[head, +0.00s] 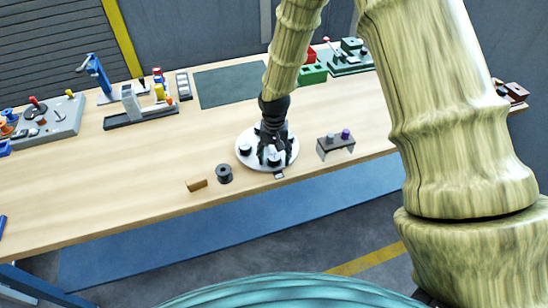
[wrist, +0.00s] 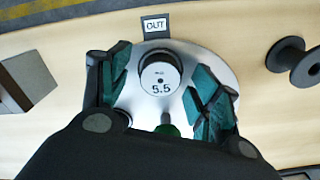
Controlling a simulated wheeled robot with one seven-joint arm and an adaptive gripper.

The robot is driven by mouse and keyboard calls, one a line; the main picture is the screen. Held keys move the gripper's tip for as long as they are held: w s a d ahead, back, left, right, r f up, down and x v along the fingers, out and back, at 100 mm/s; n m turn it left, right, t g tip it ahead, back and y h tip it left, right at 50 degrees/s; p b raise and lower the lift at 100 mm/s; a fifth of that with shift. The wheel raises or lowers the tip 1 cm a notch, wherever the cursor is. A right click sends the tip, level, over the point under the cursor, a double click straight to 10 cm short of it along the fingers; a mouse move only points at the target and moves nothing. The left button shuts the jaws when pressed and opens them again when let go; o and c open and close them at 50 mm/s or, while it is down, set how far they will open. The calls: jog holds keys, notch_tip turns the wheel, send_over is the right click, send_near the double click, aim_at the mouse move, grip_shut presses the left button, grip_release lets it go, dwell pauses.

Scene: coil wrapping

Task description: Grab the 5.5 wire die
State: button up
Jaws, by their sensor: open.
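The 5.5 wire die (wrist: 160,78) is a dark cylinder with a pale top marked 5.5. It stands on a round white plate (wrist: 222,66), near the plate's OUT label (wrist: 155,25). My gripper (wrist: 162,92) is open, with one teal-padded finger on each side of the die. Gaps show between the fingers and the die, so it is not gripped. In the head view my gripper (head: 270,150) points down over the plate (head: 288,157). Another dark die (head: 245,150) stands at the plate's left. The fingers partly hide the plate and other dies.
A green mat (head: 230,86) and fixtures line the back. The table's front left is mostly clear.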

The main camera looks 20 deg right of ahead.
jog(key=c, duration=1.3)
jog(key=shift+c, duration=0.2)
